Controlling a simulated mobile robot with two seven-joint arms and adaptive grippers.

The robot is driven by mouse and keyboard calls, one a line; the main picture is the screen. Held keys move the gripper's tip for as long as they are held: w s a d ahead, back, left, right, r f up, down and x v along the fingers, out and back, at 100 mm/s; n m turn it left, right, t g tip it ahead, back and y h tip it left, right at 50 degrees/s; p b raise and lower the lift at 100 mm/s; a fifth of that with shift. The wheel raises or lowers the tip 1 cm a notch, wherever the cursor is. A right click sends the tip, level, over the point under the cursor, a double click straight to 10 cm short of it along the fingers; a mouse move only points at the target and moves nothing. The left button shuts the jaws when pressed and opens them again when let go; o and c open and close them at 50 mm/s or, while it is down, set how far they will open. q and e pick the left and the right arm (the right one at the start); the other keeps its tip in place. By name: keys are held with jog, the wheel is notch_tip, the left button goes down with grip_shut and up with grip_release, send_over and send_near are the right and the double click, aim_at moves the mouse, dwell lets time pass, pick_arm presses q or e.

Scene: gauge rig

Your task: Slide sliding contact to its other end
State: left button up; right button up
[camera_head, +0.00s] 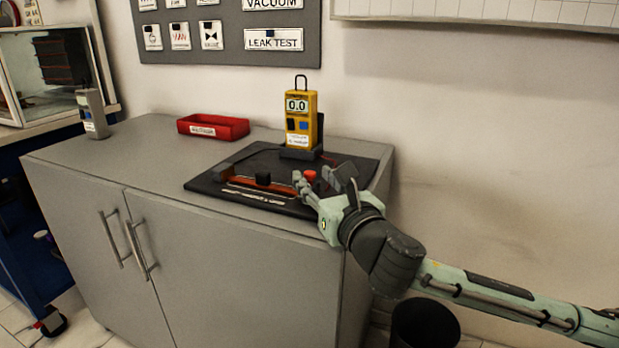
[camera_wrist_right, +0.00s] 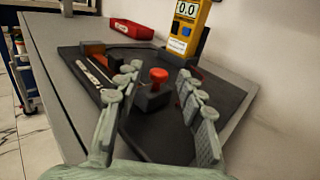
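A dark block (camera_head: 263,179), which looks like the sliding contact, sits on a narrow orange-brown rail (camera_head: 236,177) on the black mat (camera_head: 350,165). In the right wrist view the dark block (camera_wrist_right: 93,48) shows beyond my fingers at upper left. A red knob (camera_wrist_right: 158,75) stands on a dark base at the near right of the rail; it also shows in the head view (camera_head: 310,174). My right gripper (camera_head: 318,176) is open, its fingers on either side of the red knob with gaps to it. My left gripper is not in view.
A yellow meter (camera_head: 301,112) reading 0.0 stands upright in a dark holder behind the rail. A red tray (camera_head: 212,127) and a grey device (camera_head: 92,113) stand farther left on the grey cabinet (camera_head: 150,150). The cabinet top left of the mat is clear.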

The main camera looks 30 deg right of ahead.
jog(key=shift+w, duration=1.45)
jog(key=shift+d, duration=0.1)
jog(key=shift+c, duration=0.4)
grip_shut()
